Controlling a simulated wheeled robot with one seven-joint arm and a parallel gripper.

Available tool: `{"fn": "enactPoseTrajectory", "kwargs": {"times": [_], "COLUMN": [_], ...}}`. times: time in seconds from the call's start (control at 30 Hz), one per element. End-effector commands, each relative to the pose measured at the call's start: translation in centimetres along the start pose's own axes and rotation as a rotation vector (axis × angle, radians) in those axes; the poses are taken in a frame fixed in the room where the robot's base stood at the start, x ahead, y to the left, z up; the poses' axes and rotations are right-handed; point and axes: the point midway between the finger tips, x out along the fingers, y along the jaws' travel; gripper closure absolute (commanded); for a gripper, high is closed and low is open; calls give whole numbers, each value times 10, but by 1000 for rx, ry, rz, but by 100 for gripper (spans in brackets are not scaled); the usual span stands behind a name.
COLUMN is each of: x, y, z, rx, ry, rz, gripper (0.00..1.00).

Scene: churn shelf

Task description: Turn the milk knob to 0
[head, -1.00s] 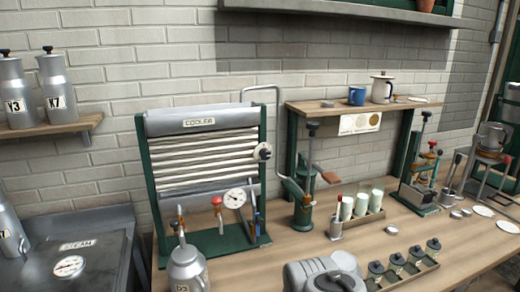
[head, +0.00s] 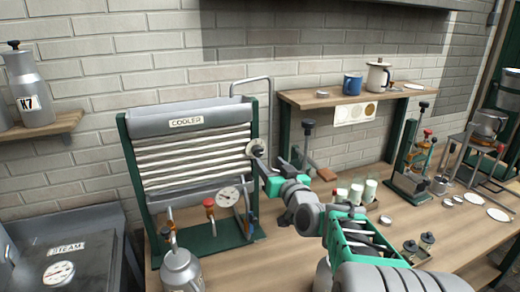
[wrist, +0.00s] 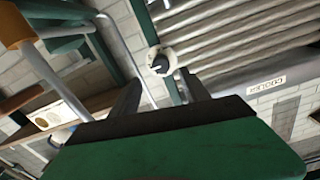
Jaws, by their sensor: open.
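The cooler (head: 190,160) is a green-framed rack of pale horizontal tubes, labelled COOLER. A dark knob on a round pale dial sits on its right post; I take this as the milk knob (head: 256,146). In the wrist view the milk knob (wrist: 160,62) lies just beyond the gap between my fingers, its dark grip tilted. Its markings are too small to read. My gripper (head: 261,168) is just below and in front of the knob in the head view. In the wrist view my gripper (wrist: 162,88) is open and empty, with no visible contact with the knob.
A gauge (head: 229,197) and a red-topped valve (head: 209,206) stand at the cooler's front. A bent pipe (head: 268,95) rises behind its right side. A raised shelf (head: 320,99) with a blue mug (head: 352,84) is to the right. Milk glasses (head: 356,192) stand near my arm.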

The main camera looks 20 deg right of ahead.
Motion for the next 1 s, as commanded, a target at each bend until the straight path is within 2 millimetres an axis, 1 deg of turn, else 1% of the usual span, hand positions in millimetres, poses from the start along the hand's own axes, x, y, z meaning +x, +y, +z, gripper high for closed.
{"fn": "enactPoseTrajectory", "kwargs": {"times": [0.03,0.3,0.4,0.5,0.7,1.0], "x": [7,57,69,74,74,74], "y": [-1,-4,-4,-3,-3,-3], "z": [-2,-1,0,1,1,1], "rx": [1,0,-1,-2,-2,-2], "ry": [2,-3,-2,-2,-1,-1], "rz": [-3,-5,-5,-4,-4,-4], "gripper": [46,46,46,46,46,70]}}
